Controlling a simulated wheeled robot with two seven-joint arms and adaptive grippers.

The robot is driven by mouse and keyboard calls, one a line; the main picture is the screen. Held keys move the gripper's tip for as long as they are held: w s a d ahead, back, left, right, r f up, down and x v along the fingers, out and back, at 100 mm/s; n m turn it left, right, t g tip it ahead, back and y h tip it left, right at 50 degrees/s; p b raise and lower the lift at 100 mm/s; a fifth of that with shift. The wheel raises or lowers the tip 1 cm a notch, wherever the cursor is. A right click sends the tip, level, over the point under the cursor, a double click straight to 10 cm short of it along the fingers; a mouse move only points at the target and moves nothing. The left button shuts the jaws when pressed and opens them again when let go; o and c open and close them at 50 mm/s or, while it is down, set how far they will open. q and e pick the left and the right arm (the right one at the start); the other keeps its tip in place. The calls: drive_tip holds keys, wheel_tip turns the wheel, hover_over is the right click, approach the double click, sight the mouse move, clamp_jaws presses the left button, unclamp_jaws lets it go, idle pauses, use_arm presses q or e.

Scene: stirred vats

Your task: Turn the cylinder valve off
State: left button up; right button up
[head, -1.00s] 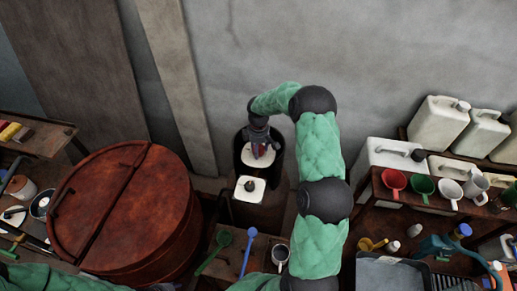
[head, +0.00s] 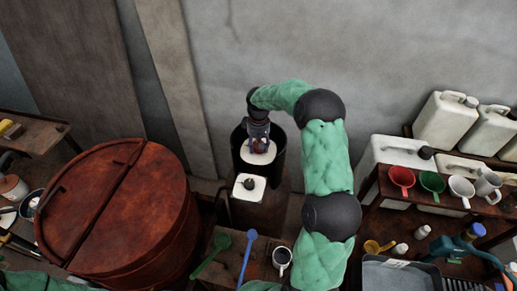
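My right arm reaches up from the bottom right and bends over to the left at the wall. My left gripper is not in view; only a bit of green sleeve shows at the bottom left.
A white canister with a dark cap (head: 249,184) stands just in front of the container. A large rusty lidded vat (head: 120,205) is to the left. Ladles, a mug (head: 282,258) and a shelf of coloured mugs (head: 401,177) with white jugs lie to the right.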

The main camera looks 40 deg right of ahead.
drive_tip(key=m+b, duration=0.2)
drive_tip(key=m, duration=0.3)
drive_tip(key=shift+f+m+b, duration=0.15)
drive_tip(key=shift+m+b, duration=0.15)
drive_tip(key=shift+b, duration=0.1)
drive_tip(key=shift+m+b, duration=0.8)
drive_tip(key=shift+m, duration=1.3)
drive_tip(key=o, duration=1.2)
wheel_tip(320, 180, up, 12)
drive_tip(key=shift+r, duration=0.1)
drive_tip(key=shift+r, duration=0.1)
